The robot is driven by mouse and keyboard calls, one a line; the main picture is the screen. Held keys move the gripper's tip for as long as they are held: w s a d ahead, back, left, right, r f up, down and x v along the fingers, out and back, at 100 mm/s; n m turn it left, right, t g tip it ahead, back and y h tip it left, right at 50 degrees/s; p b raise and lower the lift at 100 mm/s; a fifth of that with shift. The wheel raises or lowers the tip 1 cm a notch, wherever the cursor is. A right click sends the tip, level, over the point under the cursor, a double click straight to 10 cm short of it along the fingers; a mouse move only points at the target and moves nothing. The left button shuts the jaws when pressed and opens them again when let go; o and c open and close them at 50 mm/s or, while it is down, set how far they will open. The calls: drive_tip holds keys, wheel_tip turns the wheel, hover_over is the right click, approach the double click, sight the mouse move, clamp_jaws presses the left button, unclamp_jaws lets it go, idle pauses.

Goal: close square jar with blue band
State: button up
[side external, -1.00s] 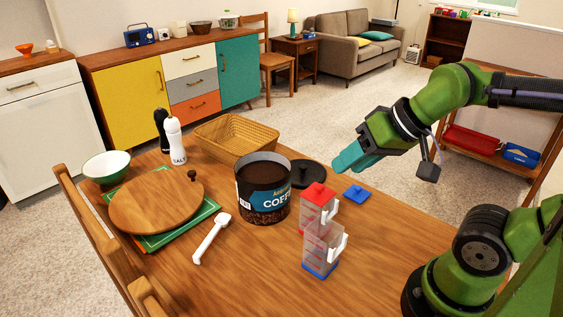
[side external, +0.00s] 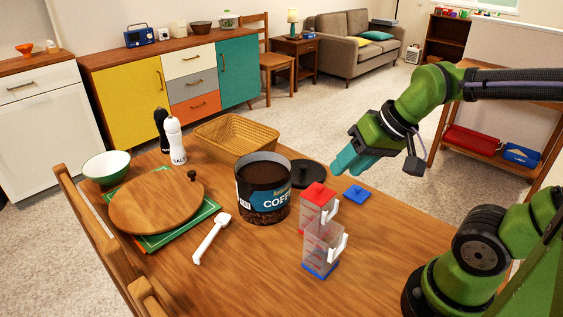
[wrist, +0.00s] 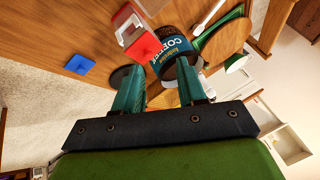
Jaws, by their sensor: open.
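The square jar with the blue band (side external: 322,250) is clear, has a white handle and stands upright with an open top on the table. A flat blue lid with a knob (side external: 356,194) lies on the table behind it; the lid also shows in the wrist view (wrist: 79,64). A similar jar with a red lid (side external: 318,207) stands just behind the blue-banded jar; its red lid shows in the wrist view (wrist: 143,47). My gripper (side external: 347,164) is open and empty, above the table's far side, higher than the blue lid and apart from it.
An open coffee can (side external: 263,190) stands left of the jars, with a dark round lid (side external: 306,173) behind it. A wicker basket (side external: 236,137), white scoop (side external: 211,238), round wooden board (side external: 157,201) and salt shaker (side external: 174,141) are farther left. The table's right front is clear.

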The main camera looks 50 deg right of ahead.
drive_tip(key=w+d+f+m+g, duration=0.45)
drive_tip(key=d+f+m, duration=0.35)
drive_tip(key=d+m, duration=0.3)
drive_tip(key=m+g+h, duration=0.2)
drive_tip(key=m, duration=1.4)
hover_over(359, 187)
drive_tip(key=f, duration=0.6)
drive_tip(key=shift+s+a, duration=0.1)
drive_tip(key=shift+a, duration=0.1)
drive_tip(key=shift+d+r+m+t, duration=0.2)
drive_tip(key=shift+m+t, duration=0.05)
drive_tip(key=shift+m, duration=1.65)
drive_tip(key=shift+f, duration=2.2)
drive_tip(key=shift+f, duration=0.1)
